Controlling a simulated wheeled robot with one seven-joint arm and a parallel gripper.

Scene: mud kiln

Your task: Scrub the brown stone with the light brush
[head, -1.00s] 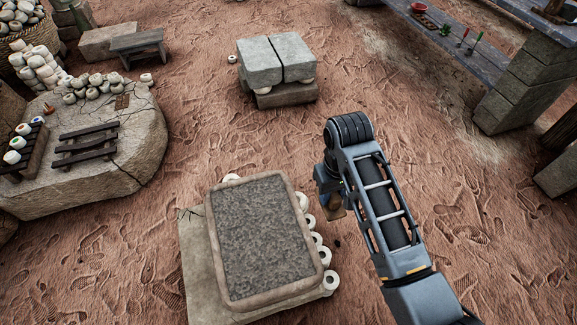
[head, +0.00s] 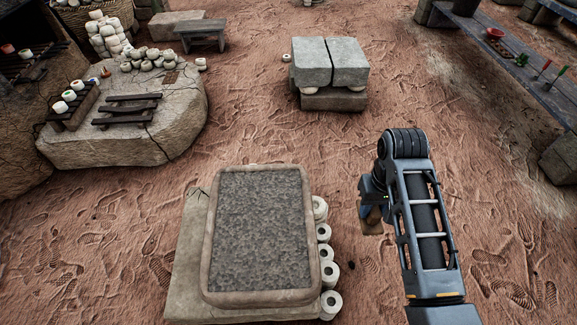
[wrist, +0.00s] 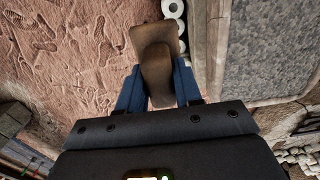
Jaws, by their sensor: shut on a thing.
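My gripper (wrist: 157,88) is shut on a light brown wooden brush (wrist: 153,42), held between its two blue fingers in the wrist view. In the head view the brush (head: 371,222) hangs below my gripper (head: 373,202), to the right of a big slab and apart from it. The bristles are not clearly seen. The slab has a brownish raised rim (head: 209,240) around a grey speckled top (head: 258,230). I cannot tell whether this slab is the brown stone; no other plainly brown stone stands out.
The slab rests on a pale stone block (head: 186,270), with several white rings (head: 330,273) along its right side. Grey blocks (head: 330,62) stand behind. A stone ledge (head: 150,137) with racks is at left, a dark bench (head: 530,75) at right. Footprinted ground between is open.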

